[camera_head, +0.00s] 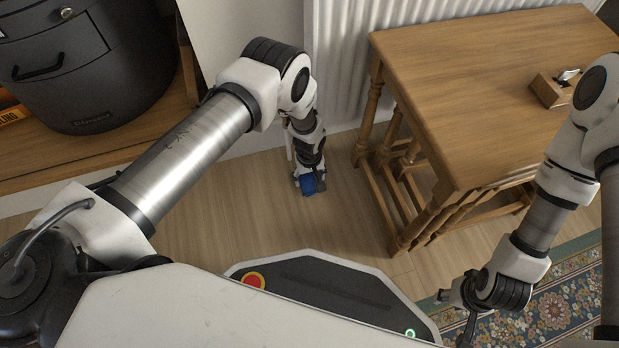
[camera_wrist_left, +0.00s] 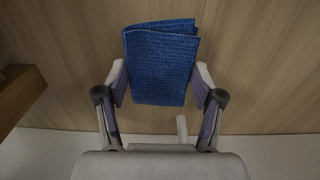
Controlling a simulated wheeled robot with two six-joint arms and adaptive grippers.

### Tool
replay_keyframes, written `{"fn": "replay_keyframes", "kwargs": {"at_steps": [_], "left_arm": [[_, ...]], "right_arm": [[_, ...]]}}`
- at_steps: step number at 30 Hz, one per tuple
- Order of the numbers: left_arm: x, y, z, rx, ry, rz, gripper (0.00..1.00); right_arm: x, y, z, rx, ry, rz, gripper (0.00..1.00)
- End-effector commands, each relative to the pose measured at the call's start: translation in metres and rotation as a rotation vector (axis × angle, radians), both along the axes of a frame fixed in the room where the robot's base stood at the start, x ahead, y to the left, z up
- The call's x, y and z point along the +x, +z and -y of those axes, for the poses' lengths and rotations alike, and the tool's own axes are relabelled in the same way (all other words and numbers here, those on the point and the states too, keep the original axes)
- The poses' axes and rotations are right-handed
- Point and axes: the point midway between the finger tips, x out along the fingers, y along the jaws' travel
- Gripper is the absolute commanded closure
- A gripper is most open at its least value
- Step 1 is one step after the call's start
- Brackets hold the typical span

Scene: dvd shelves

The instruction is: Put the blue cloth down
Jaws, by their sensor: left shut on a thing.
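The blue cloth (camera_wrist_left: 160,68) is a folded, dark blue piece with a fine pattern. In the left wrist view it sits between the two fingers of my left gripper (camera_wrist_left: 160,85), which is shut on it. In the head view my left gripper (camera_head: 309,185) points down over the wooden floor (camera_head: 262,215), and a small part of the blue cloth (camera_head: 308,184) shows at its tips. I cannot tell how far the cloth is above the floor. My right gripper (camera_head: 455,305) is at the lower right above the patterned rug; its fingers are too unclear to judge.
A wooden nest of tables (camera_head: 470,80) stands right of my left gripper, with a small wooden box (camera_head: 550,90) on top. A white radiator (camera_head: 345,50) is behind. A dark round cabinet (camera_head: 85,70) stands on a wooden shelf at left. The floor around the left gripper is clear.

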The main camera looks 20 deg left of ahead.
Motion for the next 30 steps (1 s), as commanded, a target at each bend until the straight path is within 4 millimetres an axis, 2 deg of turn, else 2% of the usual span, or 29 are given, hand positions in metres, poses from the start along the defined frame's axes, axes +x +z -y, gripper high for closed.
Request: {"fn": "replay_keyframes", "kwargs": {"at_steps": [5,6,8,20,23,30], "left_arm": [[0.000,-0.004,0.000,-0.001,0.000,-0.001,0.52],[0.000,-0.004,0.000,0.000,0.000,0.000,0.29],[0.000,-0.002,0.000,-0.001,0.000,-0.001,0.08],[0.000,0.003,0.000,0.000,0.000,0.000,0.07],[0.000,0.019,0.000,0.000,0.000,0.000,0.07],[0.000,0.084,0.000,0.000,-0.001,0.000,0.07]], "right_arm": [[0.000,-0.004,0.000,0.000,0.000,0.000,0.60],[0.000,-0.004,0.000,0.000,-0.001,0.000,0.60],[0.000,-0.003,0.000,0.000,-0.001,0.000,0.60],[0.000,0.003,0.000,0.000,0.000,0.000,0.60],[0.000,0.013,0.000,0.000,0.001,-0.001,0.60],[-0.002,0.049,-0.001,0.001,0.009,-0.006,0.60]]}}
